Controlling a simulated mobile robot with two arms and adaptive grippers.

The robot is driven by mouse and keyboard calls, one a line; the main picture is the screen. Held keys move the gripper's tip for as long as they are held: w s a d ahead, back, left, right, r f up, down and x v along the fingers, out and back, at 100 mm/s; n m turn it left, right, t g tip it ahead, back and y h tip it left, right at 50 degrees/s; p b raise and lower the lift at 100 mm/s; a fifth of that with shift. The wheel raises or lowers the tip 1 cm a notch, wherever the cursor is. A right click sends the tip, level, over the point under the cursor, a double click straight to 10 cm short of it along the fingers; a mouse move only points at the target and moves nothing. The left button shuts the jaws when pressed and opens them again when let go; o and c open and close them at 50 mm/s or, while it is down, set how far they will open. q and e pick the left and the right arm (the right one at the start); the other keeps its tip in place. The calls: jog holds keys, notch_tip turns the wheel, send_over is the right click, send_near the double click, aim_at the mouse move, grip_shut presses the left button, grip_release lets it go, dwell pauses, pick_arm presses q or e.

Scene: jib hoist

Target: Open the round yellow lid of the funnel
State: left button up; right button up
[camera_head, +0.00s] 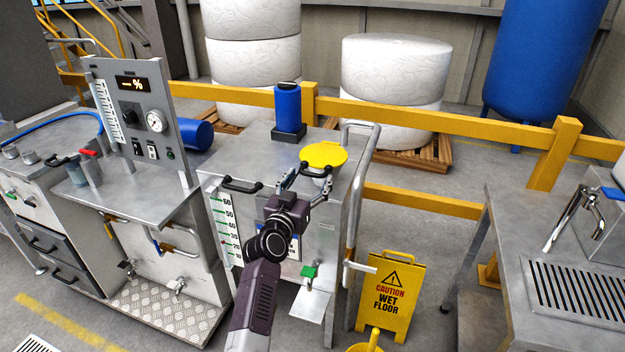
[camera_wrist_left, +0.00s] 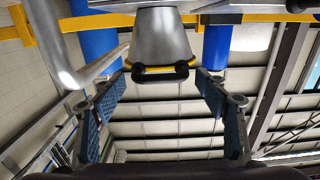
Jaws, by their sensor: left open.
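The round yellow lid (camera_head: 325,154) lies flat and closed on top of the grey funnel, on the steel tank cabinet. In the left wrist view, the funnel (camera_wrist_left: 163,38) hangs upside down, with a thin yellow rim and a black handle (camera_wrist_left: 160,72) at its near edge. My left gripper (camera_head: 307,180) is just in front of the lid in the head view. Its fingers (camera_wrist_left: 160,79) are open, one on each side of the handle, with nothing visibly gripped; whether they touch it cannot be told. My right gripper is not in view.
A blue canister (camera_head: 288,106) stands behind the lid on the steel cabinet (camera_head: 232,165). A bent steel pipe (camera_head: 357,200) rises close to the right. A control panel (camera_head: 140,112) stands left, and a yellow wet-floor sign (camera_head: 388,298) is right.

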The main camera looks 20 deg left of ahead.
aim_at(321, 159)
pick_arm(q)
jog(key=shift+w+b, duration=0.4)
jog(key=shift+w, duration=0.75)
jog(key=shift+c, duration=0.2)
